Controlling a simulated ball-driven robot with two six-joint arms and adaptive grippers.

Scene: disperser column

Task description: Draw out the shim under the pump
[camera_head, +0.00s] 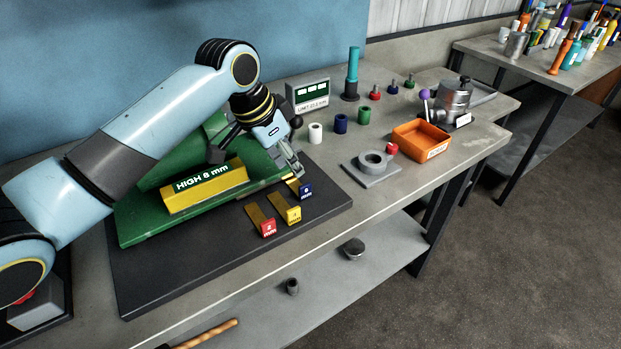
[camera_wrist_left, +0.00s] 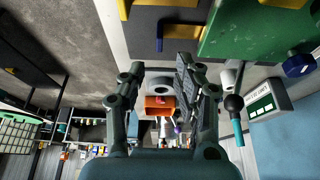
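A green machine body (camera_head: 150,222) with a yellow block (camera_head: 205,190) reading "HIGH 8 mm" rests on a dark plate (camera_head: 170,285); I take it for the pump. Three brass-coloured shims with coloured tags lie by its right end: red "2 mm" (camera_head: 268,228), yellow "4 mm" (camera_head: 293,215) and blue (camera_head: 306,191). The blue-tagged one lies closest to the green edge; whether it reaches under is unclear. My left gripper (camera_head: 294,170) is just above the green body's right corner. Its fingers stand apart and empty in the left wrist view (camera_wrist_left: 160,80). My right gripper is out of view.
A display box (camera_head: 308,95) stands behind. Several coloured cylinders and knobs, a grey ring fixture (camera_head: 372,168), an orange tray (camera_head: 421,141) and a metal device (camera_head: 455,100) occupy the bench's right. The dark plate's front is clear.

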